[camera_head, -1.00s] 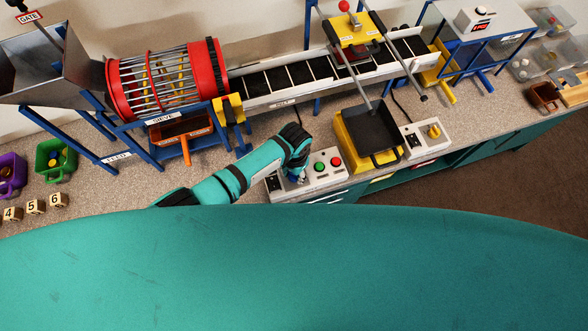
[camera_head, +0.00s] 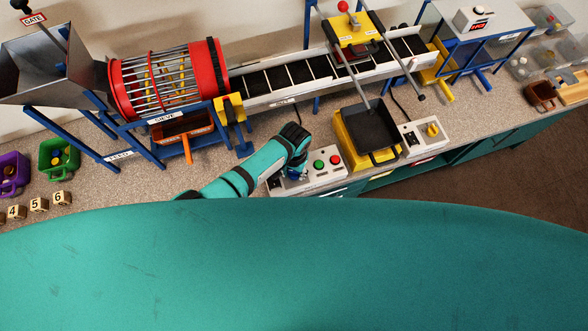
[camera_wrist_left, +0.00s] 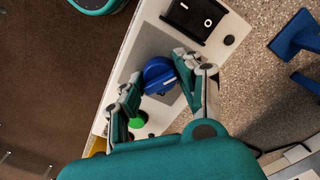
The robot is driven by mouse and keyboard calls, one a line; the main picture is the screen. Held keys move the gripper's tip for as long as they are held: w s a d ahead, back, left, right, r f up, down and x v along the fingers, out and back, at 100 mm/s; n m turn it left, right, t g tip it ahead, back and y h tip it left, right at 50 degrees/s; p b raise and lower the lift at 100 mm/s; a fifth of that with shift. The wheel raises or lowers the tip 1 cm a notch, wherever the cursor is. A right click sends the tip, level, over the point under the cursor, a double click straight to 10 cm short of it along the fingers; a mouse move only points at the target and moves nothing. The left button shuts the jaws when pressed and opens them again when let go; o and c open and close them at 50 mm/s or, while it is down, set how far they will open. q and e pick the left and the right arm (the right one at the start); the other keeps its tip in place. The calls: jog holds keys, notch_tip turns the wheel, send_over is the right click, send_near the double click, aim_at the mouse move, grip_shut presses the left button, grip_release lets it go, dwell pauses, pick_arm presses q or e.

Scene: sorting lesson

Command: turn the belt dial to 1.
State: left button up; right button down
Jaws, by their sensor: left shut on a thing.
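The belt dial is a round blue knob (camera_wrist_left: 160,75) on a grey plate of a white control box (camera_wrist_left: 140,40), seen in the left wrist view. My left gripper (camera_wrist_left: 158,82) has its fingers on both sides of the knob and is shut on it. The dial's numbers are not readable. My right gripper is not in view.
Next to the knob are a green button (camera_head: 319,164), a red button (camera_head: 335,160) and a black rocker switch (camera_wrist_left: 198,15). A dark pan on a yellow stand (camera_head: 352,150) is right of the box. The conveyor belt (camera_head: 290,75) runs behind.

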pick_arm(q)
jog(key=o, duration=1.1)
jog(key=shift+o, duration=0.2)
jog(key=shift+r, duration=0.1)
notch_tip(320, 180, up, 12)
jog(key=shift+f, duration=0.2)
